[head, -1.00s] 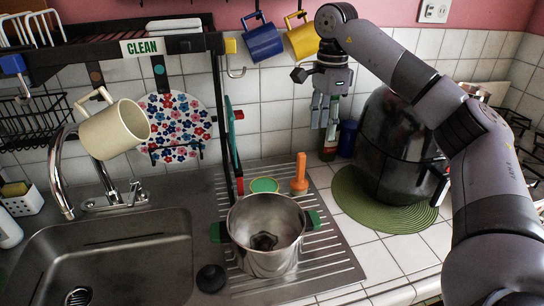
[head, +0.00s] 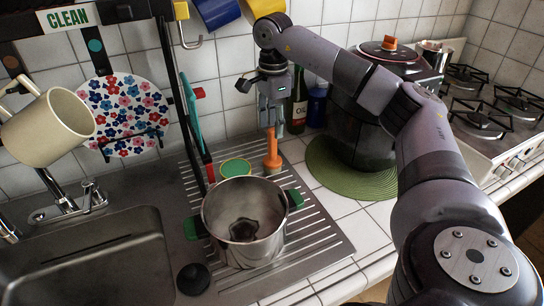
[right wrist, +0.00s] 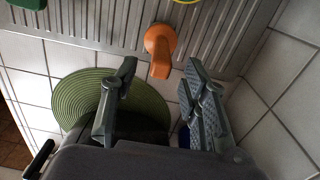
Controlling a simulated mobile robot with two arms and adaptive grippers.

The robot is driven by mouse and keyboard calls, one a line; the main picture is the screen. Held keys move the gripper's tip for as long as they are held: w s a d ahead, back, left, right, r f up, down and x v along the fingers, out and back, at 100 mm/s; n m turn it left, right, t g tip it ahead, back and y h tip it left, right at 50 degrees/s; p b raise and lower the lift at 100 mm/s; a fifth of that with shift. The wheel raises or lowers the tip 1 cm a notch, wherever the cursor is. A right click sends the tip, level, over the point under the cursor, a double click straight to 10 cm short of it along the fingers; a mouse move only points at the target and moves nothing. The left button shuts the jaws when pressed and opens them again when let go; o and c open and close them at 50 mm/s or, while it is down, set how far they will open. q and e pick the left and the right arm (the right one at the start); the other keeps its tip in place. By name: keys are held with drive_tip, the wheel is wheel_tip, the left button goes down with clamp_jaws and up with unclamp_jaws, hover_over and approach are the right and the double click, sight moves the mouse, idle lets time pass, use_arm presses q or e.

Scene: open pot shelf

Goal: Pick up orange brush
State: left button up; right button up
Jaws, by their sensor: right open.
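The orange brush (head: 272,158) stands upright on the ribbed metal drainboard, behind the steel pot. My right gripper (head: 270,120) points down directly above it in the head view, with its fingers at or close to the handle top. In the right wrist view the brush (right wrist: 160,42) lies beyond the fingertips and roughly between their lines. I cannot tell whether a finger touches the handle. My left gripper is not in view.
The steel pot (head: 243,248) with green handles stands in front of the brush. A green-rimmed lid (head: 235,168) lies left of it. An oil bottle (head: 298,108) and blue bottle (head: 317,104) stand behind. The dark cooker (head: 362,130) sits on a green mat (head: 345,183) at right.

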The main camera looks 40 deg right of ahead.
sight(272, 141)
drive_tip(key=shift+f+p, duration=0.65)
drive_tip(key=shift+f, duration=2.45)
drive_tip(key=shift+a, duration=0.1)
drive_tip(key=shift+c, duration=0.2)
drive_tip(key=shift+w, duration=0.1)
clamp_jaws()
